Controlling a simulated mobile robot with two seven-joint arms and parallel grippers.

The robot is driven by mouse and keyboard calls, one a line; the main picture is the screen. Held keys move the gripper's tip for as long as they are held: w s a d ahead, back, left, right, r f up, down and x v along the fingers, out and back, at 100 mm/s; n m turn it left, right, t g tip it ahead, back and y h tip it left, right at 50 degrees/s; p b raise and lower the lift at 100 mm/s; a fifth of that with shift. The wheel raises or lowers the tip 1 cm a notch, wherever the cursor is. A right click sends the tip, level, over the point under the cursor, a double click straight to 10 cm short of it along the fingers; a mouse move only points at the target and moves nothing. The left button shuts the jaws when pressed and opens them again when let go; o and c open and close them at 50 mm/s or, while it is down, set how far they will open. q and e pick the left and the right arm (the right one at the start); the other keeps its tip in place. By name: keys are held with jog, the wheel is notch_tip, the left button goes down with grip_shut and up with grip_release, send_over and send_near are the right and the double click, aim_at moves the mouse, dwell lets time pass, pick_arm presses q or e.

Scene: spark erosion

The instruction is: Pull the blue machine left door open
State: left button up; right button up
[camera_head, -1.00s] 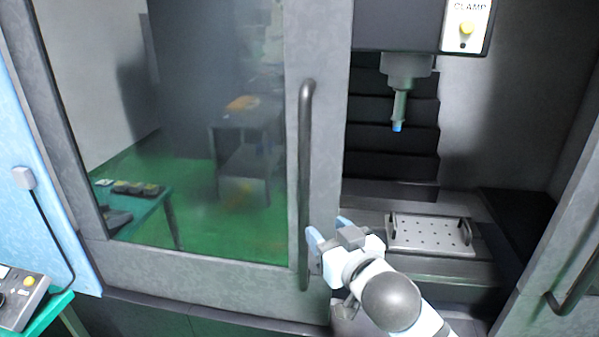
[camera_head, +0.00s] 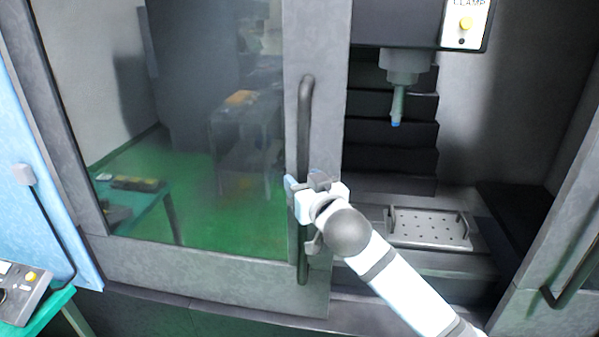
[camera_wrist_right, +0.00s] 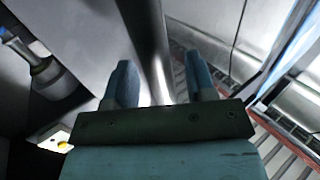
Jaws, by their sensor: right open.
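The machine's left door (camera_head: 314,50) is a grey frame around a large window, with the machine interior open to its right. Its dark vertical bar handle (camera_head: 304,120) runs down the right part of the frame. My right gripper (camera_head: 298,188) is at the handle's middle, coming from the right. In the right wrist view the handle (camera_wrist_right: 152,50) passes between the two blue fingers of my open right gripper (camera_wrist_right: 160,85). Gaps show between the bar and the fingers. My left gripper is not in view.
Inside the machine are a spindle with a blue tip (camera_head: 397,108) and a perforated plate (camera_head: 430,228). A second door handle (camera_head: 572,285) is at the far right. A control box (camera_head: 18,290) sits on a green table at the lower left.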

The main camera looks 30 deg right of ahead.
jog(key=shift+w, duration=1.1)
grip_shut()
jog(key=shift+w, duration=0.1)
